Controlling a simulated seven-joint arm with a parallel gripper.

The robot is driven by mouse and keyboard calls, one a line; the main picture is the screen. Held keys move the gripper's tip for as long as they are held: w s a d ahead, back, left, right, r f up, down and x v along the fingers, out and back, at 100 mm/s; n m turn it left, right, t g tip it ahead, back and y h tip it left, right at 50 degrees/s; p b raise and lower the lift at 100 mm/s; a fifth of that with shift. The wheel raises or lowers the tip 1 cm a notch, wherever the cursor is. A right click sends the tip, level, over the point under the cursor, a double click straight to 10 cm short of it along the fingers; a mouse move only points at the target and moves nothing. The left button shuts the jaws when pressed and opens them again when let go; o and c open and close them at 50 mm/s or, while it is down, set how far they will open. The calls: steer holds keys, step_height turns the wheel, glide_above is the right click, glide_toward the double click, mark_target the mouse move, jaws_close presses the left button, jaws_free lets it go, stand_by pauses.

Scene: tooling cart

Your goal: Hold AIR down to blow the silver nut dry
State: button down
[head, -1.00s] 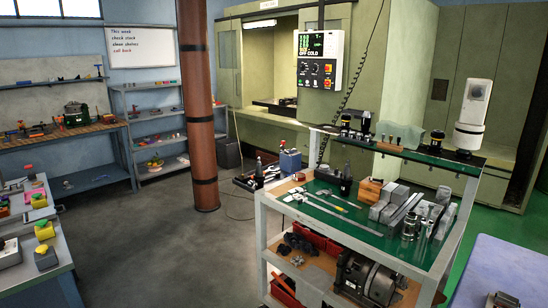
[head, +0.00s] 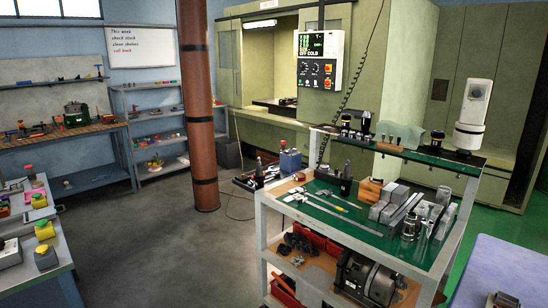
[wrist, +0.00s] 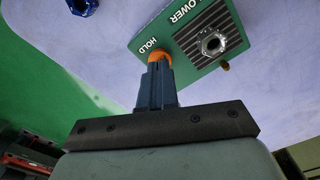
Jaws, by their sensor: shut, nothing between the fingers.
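The green blower box (wrist: 185,22) lies on a pale lilac surface in the wrist view, with white lettering "LOWER" and "HOLD" showing. The silver nut (wrist: 213,43) sits at its dark ribbed grille (wrist: 204,47). An orange button (wrist: 158,54) is beside the word HOLD. My gripper (wrist: 160,64) is shut and empty, its blue-grey fingertips right at the button and covering part of it. I cannot tell how far the button is pressed. Any AIR lettering is hidden or out of view.
A blue nut-like ring (wrist: 82,6) lies at the wrist view's top left. A small brass fitting (wrist: 225,66) sticks out from the box. In the head view, a lilac table (head: 495,268) stands right of the tool cart (head: 335,222); a dark item (head: 503,301) shows at its bottom edge.

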steer(key=shift+f, duration=0.2)
steer(key=shift+f, duration=0.8)
stand_by(1.2)
stand_by(0.7)
step_height(320, 180, up, 8)
stand_by(1.1)
